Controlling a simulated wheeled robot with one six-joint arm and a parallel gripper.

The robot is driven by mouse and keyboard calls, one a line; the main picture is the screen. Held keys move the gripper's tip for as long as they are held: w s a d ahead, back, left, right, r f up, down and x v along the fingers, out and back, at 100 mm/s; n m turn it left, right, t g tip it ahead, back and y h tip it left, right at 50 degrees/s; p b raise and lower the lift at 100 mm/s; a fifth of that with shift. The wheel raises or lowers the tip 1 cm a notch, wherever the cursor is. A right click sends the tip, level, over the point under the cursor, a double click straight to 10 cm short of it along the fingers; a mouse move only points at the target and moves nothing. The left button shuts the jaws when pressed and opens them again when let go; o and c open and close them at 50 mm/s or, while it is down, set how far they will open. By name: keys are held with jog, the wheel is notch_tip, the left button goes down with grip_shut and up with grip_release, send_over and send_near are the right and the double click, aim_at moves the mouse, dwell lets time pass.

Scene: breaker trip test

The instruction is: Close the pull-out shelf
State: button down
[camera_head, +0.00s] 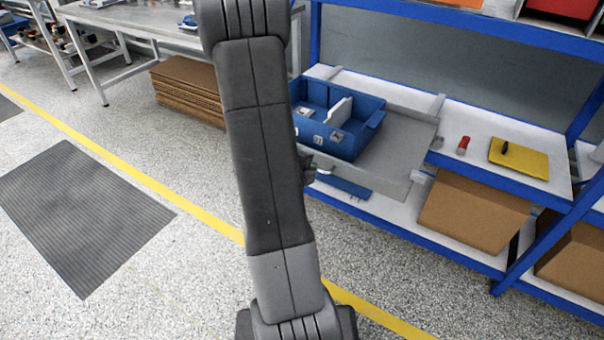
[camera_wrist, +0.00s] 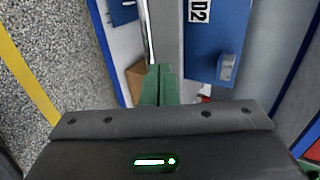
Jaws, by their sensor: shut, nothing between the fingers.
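The pull-out shelf (camera_head: 405,150) is a grey tray that sticks out from the blue-framed rack. A blue bin (camera_head: 345,143) with dividers and small parts stands on it. In the wrist view the bin (camera_wrist: 212,45), marked "D2", is right of the shelf's grey front strip (camera_wrist: 168,30). My gripper (camera_wrist: 158,70) has green fingers, shut and empty, with the tips at the near end of that strip. I cannot tell whether they touch it. In the head view my arm hides most of the gripper and part of the shelf's left side.
A red-capped item (camera_head: 463,145) and a yellow pad (camera_head: 519,157) lie on the rack board to the right. A cardboard box (camera_head: 473,212) stands on the lower level. Flat cardboard (camera_head: 188,90) is stacked under a workbench at the left. The floor in front is free.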

aim_at(323, 158)
jog(key=shift+w+d+f, duration=0.1)
jog(key=shift+w+d, duration=0.55)
jog(key=shift+w, duration=0.3)
jog(key=shift+w+d, duration=0.65)
jog(key=shift+w, duration=0.25)
